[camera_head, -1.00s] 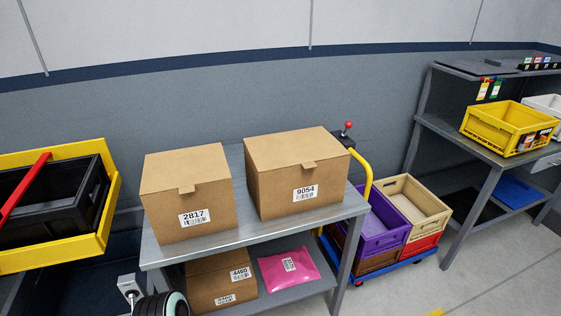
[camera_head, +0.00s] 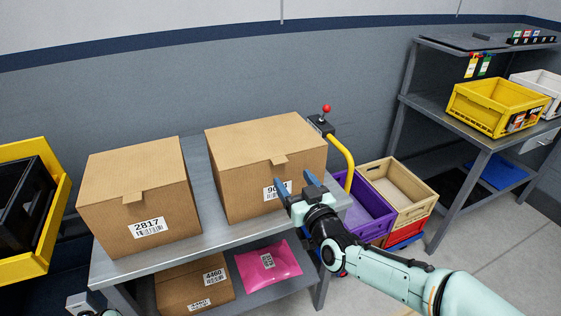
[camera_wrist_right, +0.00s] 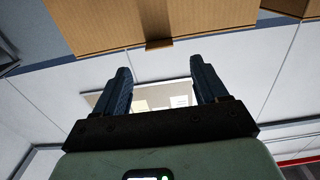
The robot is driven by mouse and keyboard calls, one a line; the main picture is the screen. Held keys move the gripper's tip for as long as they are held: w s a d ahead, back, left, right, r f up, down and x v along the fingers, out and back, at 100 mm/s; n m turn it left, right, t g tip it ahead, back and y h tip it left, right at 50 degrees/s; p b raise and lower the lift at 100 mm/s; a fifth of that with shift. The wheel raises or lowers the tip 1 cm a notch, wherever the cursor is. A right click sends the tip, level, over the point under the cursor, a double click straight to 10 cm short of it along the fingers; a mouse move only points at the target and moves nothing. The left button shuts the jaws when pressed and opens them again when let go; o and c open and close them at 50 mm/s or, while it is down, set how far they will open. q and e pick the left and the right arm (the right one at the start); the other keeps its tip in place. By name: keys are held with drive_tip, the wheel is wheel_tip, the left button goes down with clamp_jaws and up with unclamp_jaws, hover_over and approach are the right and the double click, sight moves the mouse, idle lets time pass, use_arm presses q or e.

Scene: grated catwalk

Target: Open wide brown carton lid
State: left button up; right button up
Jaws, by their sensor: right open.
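The wide brown carton (camera_head: 265,150), labelled 9054, stands on the right of the metal table with its lid (camera_head: 262,131) shut. A small tab (camera_head: 280,161) folds down over its front. My right gripper (camera_head: 294,184) is open and empty just in front of the carton, low by the label, which it partly covers. In the right wrist view the gripper (camera_wrist_right: 160,70) has its fingers apart, with the carton (camera_wrist_right: 95,25) and its tab (camera_wrist_right: 158,43) beyond the fingertips. Contact does not show. My left gripper's fingers do not show.
A second closed carton (camera_head: 140,205), labelled 2817, stands to the left on the table (camera_head: 193,247). A pink parcel (camera_head: 263,261) and smaller boxes (camera_head: 188,286) lie on the lower shelf. A cart with crates (camera_head: 398,185) stands close on the right.

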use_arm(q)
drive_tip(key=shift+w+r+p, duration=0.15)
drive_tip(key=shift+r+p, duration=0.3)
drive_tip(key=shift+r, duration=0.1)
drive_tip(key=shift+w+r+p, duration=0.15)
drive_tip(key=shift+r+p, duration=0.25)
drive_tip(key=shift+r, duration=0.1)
use_arm(e)
drive_tip(key=x, duration=0.8)
drive_tip(key=shift+w, duration=0.2)
drive_tip(key=shift+f, duration=0.1)
